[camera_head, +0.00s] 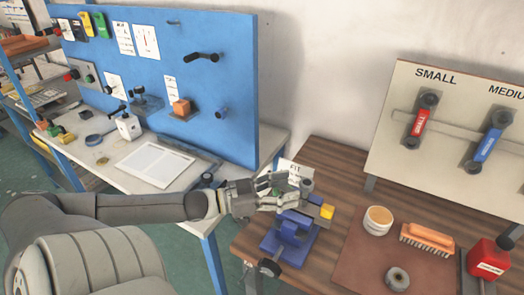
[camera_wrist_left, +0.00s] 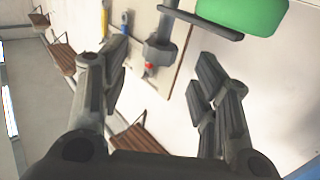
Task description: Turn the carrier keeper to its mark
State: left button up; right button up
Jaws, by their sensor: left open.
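A blue fixture (camera_head: 290,232) stands at the left side of the wooden table, with a yellow block (camera_head: 327,212) at its right. A short grey cylinder (camera_head: 307,186) rises at its top. I cannot tell which part is the carrier keeper, and no mark is readable. My left gripper (camera_head: 282,187) is open above the fixture, its fingers reaching toward the grey cylinder; contact cannot be told. In the left wrist view the open fingers (camera_wrist_left: 162,66) are spread with nothing held. A grey stepped part (camera_wrist_left: 160,52) shows beyond them. My right gripper is not in view.
A brown mat (camera_head: 345,262) holds a round tub (camera_head: 378,221), an orange brush (camera_head: 427,240) and a grey ring (camera_head: 397,279). A red container (camera_head: 488,258) is at right. A blue pegboard (camera_head: 235,80) stands behind left. A green object (camera_wrist_left: 240,16) shows close in the wrist view.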

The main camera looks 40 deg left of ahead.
pick_arm(q)
jog(key=shift+v, duration=2.95)
